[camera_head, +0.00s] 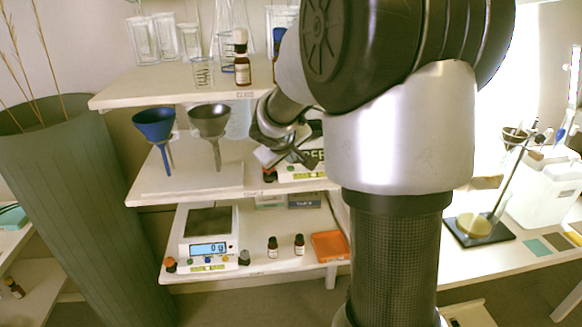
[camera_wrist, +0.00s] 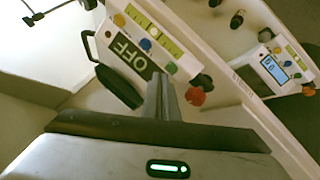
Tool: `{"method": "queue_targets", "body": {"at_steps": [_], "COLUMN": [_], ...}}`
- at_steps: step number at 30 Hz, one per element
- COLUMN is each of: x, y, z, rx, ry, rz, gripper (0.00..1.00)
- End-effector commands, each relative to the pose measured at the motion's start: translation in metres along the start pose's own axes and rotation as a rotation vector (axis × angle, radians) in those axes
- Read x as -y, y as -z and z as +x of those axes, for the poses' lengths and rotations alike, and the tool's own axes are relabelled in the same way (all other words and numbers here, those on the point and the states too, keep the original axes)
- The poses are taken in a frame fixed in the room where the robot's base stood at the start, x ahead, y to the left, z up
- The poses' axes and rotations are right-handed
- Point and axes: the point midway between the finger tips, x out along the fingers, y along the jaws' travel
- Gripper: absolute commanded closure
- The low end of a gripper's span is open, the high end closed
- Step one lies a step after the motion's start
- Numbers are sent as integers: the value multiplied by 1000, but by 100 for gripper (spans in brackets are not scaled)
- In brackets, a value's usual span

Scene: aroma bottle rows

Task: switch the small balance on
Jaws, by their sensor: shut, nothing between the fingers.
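A white balance (camera_head: 300,175) stands on the middle shelf, partly hidden behind my arm and gripper. In the wrist view its dark display (camera_wrist: 125,53) reads OFF. My gripper (camera_head: 292,157) is in front of this balance. Another balance (camera_head: 208,232) on the lower shelf has a lit display reading 0 g.
A red-orange cap (camera_wrist: 195,97) and a black cap sit close beside the fingers. Two funnels, blue (camera_head: 154,124) and grey (camera_head: 209,120), stand left on the middle shelf. Small bottles (camera_head: 272,247) and an orange tray (camera_head: 329,246) are on the lower shelf. Glassware stands above.

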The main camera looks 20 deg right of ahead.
Motion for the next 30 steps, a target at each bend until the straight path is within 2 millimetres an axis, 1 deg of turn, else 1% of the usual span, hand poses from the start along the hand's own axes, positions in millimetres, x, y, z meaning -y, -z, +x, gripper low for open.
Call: {"method": "queue_targets", "body": {"at_steps": [15, 30], "x": [5, 5], "y": [-5, -5], "z": [7, 7], "rx": [-1, 0], "ry": [0, 0], "rz": [0, 0], "gripper": [100, 100]}}
